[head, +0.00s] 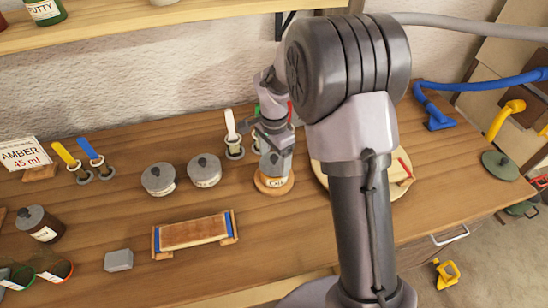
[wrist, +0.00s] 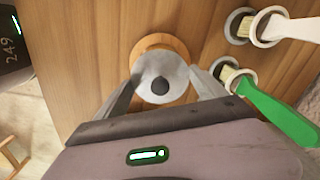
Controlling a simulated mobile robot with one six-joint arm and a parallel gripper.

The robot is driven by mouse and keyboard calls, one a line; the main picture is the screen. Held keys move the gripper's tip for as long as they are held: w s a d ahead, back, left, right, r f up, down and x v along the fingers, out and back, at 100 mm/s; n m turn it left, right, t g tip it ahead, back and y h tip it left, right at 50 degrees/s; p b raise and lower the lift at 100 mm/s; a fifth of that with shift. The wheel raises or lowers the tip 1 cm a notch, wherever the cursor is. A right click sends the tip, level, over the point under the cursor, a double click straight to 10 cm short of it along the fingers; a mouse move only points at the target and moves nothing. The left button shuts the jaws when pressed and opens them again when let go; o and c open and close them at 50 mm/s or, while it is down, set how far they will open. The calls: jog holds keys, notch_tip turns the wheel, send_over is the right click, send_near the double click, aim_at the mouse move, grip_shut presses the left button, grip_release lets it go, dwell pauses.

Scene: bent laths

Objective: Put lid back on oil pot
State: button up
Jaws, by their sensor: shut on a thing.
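The label is too small to read surely. The coaster (wrist: 150,42) shows beneath the lid. The lid hides the pot's mouth, and I cannot tell whether the lid sits on the rim or slightly above it.
Two lidded grey pots (head: 158,179) (head: 204,171) stand left of the coaster. White-handled (head: 231,124) and green-handled (wrist: 275,108) brushes stand in holders close by. A wooden rack (head: 194,231) lies in front, and a grey block (head: 118,260) beside it. The front bench is mostly clear.

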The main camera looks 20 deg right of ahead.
dwell(0.4)
jog(key=o, duration=1.3)
jog(key=shift+r+p, duration=2.6)
jog(key=shift+r, duration=0.95)
grip_shut()
jog(key=shift+f, duration=0.2)
jog(key=shift+f+b, duration=1.8)
jog(key=shift+f, duration=0.2)
